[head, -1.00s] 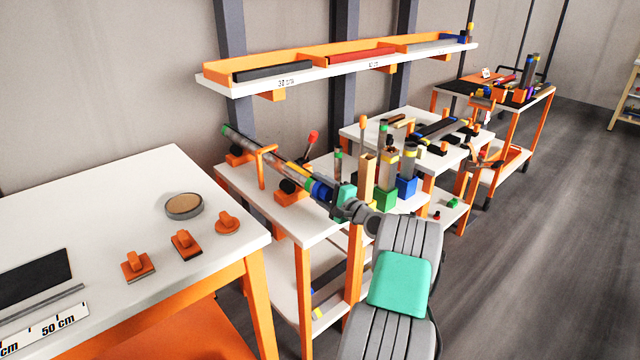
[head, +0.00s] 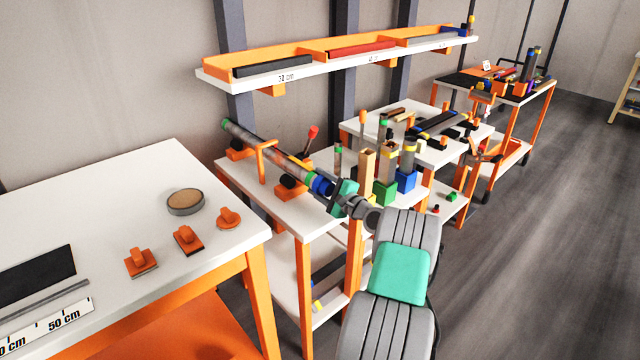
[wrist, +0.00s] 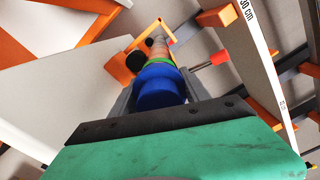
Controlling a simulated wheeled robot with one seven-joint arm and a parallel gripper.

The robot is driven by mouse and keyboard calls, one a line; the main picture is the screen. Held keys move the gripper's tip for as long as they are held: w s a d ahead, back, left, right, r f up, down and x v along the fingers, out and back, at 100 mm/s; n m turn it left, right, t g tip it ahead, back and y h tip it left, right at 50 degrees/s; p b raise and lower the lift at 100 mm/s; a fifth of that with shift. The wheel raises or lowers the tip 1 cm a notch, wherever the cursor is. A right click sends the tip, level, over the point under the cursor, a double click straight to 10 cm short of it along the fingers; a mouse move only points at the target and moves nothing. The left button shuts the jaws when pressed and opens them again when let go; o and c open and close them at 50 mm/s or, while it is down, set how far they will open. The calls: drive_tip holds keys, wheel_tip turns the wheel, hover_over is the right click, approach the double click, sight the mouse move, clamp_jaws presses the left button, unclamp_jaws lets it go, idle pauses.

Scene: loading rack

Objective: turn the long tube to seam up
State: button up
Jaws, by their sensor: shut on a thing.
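The long tube (head: 240,134) lies on orange supports (head: 240,151) along the white bench, running from a green far end to a blue near end. An orange-tan stretch shows on its upper side near the blue end. In the wrist view the blue end (wrist: 158,84) sits between my fingers, with a green ring (wrist: 160,62) and the orange-tan stretch beyond it. My gripper (head: 332,189) is shut on the blue end. I cannot make out the seam clearly.
An orange bracket (head: 262,163) arches beside the tube, and a red-knobbed lever (head: 312,133) stands behind it. Upright blocks (head: 385,190) crowd the right. A shelf (head: 340,66) hangs above. A white table (head: 110,215) with orange-handled tools is at the left.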

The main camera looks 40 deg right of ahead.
sight(330, 191)
drive_tip(key=o, duration=1.1)
drive_tip(key=s, duration=0.8)
drive_tip(key=shift+d, duration=0.1)
drive_tip(key=shift+d+f, duration=0.1)
